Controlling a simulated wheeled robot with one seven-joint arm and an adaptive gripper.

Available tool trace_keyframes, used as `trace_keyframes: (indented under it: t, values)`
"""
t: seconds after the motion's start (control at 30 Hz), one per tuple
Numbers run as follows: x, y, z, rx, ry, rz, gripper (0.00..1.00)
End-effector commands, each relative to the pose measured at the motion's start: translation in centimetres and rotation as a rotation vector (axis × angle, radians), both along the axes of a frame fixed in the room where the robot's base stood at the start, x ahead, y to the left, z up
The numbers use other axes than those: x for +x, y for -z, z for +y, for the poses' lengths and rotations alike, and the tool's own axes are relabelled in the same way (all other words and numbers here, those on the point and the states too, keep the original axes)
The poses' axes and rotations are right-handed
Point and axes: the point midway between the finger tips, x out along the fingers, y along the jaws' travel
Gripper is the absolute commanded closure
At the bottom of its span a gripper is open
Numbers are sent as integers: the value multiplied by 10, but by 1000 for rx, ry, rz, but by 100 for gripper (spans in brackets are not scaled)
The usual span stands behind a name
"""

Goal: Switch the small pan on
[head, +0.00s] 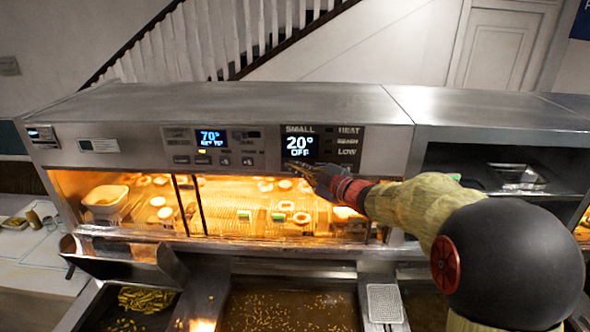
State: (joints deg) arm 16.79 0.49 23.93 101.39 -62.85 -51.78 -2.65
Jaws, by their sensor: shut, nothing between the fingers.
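The control panel marked SMALL (322,147) is on the steel front above the lit warming cabinet. Its display (299,146) reads 20° and OFF. The HEAT, READY and LOW labels stand to the right of the display, and none looks lit. My gripper (298,168) is shut and empty, with its tips at the lower edge of this panel, just under the display. The buttons there are partly hidden behind the gripper. I cannot tell whether the tips touch the panel.
A second panel (213,147) to the left reads 70°. Below, the lit cabinet (222,224) holds rings and small boxes. Fry vats (290,305) with floating bits lie in front, beside a basket of fries (147,299). An open shelf (480,160) is at right.

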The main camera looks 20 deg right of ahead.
Motion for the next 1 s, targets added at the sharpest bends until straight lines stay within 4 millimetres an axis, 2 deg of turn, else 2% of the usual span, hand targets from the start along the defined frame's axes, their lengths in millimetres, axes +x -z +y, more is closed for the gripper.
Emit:
trace_keyframes:
  t: [0.4,1.0]
  values:
    - [2,-1,-1,0,1,-1,100]
    - [-9,0,3,0,1,-1,100]
